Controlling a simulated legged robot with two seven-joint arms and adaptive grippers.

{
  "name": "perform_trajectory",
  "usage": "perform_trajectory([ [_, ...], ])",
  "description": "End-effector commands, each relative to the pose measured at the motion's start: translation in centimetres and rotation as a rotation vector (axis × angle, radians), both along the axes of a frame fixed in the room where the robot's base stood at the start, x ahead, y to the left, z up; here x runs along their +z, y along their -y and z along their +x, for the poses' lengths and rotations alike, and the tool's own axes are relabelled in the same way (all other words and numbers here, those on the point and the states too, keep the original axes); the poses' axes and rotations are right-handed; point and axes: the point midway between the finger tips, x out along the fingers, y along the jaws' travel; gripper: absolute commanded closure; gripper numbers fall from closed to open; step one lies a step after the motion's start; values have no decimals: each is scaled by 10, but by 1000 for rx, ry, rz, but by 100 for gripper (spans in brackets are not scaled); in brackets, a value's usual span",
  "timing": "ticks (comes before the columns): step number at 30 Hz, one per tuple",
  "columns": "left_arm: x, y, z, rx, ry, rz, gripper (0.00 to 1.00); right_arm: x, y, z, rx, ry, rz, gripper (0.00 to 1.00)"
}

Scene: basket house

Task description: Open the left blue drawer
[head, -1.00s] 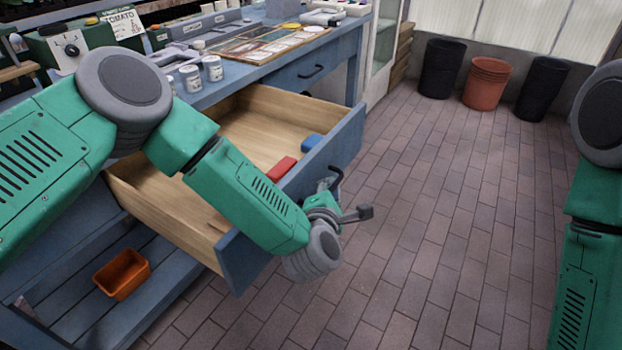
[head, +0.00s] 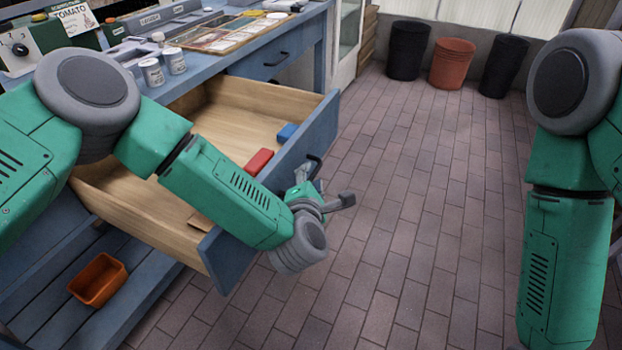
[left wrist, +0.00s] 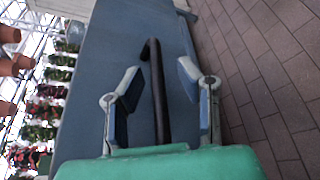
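The left blue drawer (head: 318,138) stands pulled far out of the blue workbench in the head view. A red block (head: 259,162) and a blue block (head: 287,133) lie inside it. My left gripper (head: 328,188) is at the outer side of its front, by the black handle (head: 314,166). In the left wrist view the handle (left wrist: 157,90) runs between the two open fingers (left wrist: 158,88), with gaps on both sides. My right arm shows at the right edge of the head view, but its gripper is out of view.
A second closed drawer (head: 272,68) is farther right under the bench top. An orange bin (head: 98,280) sits on the lower shelf. Pots stand by the far wall, including a terracotta one (head: 453,63). The brick floor (head: 425,190) right of the drawer is clear.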

Motion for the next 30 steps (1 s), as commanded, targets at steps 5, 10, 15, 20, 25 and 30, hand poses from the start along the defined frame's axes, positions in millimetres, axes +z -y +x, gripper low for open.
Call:
perform_trajectory([
  [5,2,0,-11,-2,-1,-1,69,1,0,-2,0,3,0,60],
  [10,9,-1,-44,-3,-4,-1,69,1,0,-2,0,3,0,60],
  [15,16,-3,-79,-3,-4,-1,69,1,0,-2,0,3,0,60],
  [20,21,-5,-104,-2,-3,1,69,1,0,-1,0,3,0,60],
  [25,24,-6,-115,0,-2,1,69,1,0,-1,0,3,0,60],
  [30,24,-6,-116,0,-1,1,69,1,0,-1,0,3,0,60],
])
